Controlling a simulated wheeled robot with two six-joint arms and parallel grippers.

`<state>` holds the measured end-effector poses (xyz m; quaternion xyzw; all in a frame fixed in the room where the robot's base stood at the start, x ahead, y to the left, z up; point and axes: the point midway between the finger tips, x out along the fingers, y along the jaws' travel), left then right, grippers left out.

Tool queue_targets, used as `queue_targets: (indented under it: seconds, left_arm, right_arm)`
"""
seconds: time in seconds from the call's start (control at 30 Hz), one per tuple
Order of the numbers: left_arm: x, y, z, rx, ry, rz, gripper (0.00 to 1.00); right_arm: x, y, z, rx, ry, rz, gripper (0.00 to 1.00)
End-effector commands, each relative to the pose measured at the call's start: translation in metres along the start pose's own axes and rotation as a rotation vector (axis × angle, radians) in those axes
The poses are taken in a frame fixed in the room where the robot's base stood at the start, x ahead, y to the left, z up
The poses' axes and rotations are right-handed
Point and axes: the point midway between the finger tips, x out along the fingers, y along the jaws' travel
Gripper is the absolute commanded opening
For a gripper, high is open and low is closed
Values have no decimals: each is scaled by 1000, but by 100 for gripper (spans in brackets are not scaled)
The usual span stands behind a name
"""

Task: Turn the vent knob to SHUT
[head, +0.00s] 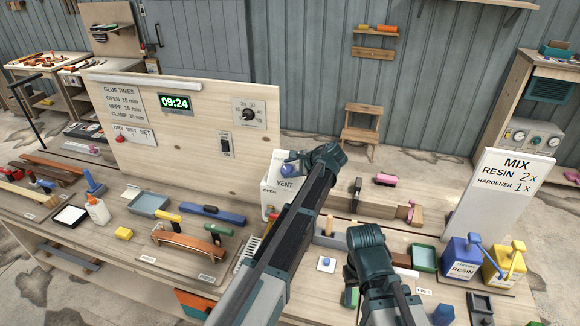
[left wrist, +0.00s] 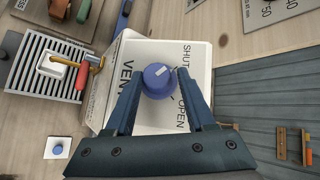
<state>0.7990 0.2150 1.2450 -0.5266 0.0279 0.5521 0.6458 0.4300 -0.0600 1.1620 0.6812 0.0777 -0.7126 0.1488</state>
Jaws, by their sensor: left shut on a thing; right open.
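The vent box (head: 270,198) is a white box with VENT and OPEN lettering, standing right of the wooden panel. Its blue round knob (head: 287,170) is partly hidden by my left gripper (head: 294,162). In the left wrist view the knob (left wrist: 158,82) sits between both fingers of my left gripper (left wrist: 158,90), which is shut on it. A short white mark on the knob lies on its upper-right part, on the side of the word SHUT; OPEN is lower down. My right gripper (head: 364,238) is over the bench's right part; its fingers are hard to make out.
A white MIX sign (head: 497,195), a blue resin can (head: 462,258) and a yellow can (head: 503,262) stand right. A slatted grille (left wrist: 50,65) lies beside the vent box.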

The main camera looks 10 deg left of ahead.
Motion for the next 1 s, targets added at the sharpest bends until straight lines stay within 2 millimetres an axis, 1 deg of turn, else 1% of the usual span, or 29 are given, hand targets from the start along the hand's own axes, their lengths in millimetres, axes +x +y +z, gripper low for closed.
queue_targets:
  seconds: [0.03,0.47,0.5,0.57,0.6,0.87,0.97,1.0]
  left_arm:
    - [0,7,2,-6,0,23,0]
    - [0,8,2,-10,1,28,0]
    - [0,8,2,-10,1,27,62]
    - [0,7,2,-10,1,26,73]
    - [0,7,1,-10,1,25,76]
    - [-2,4,1,-9,1,21,76]
    - [-11,2,2,-8,2,20,76]
    - [-18,2,2,-8,2,20,76]
  right_arm:
    - [0,0,0,0,0,0,50]
    - [0,0,0,0,0,0,50]
    - [0,0,0,0,0,0,50]
    - [0,0,0,0,0,0,50]
    - [0,0,0,0,0,0,50]
    - [-2,0,0,0,0,0,50]
    - [-9,1,1,-1,0,0,50]
    - [-14,1,1,-1,0,0,50]
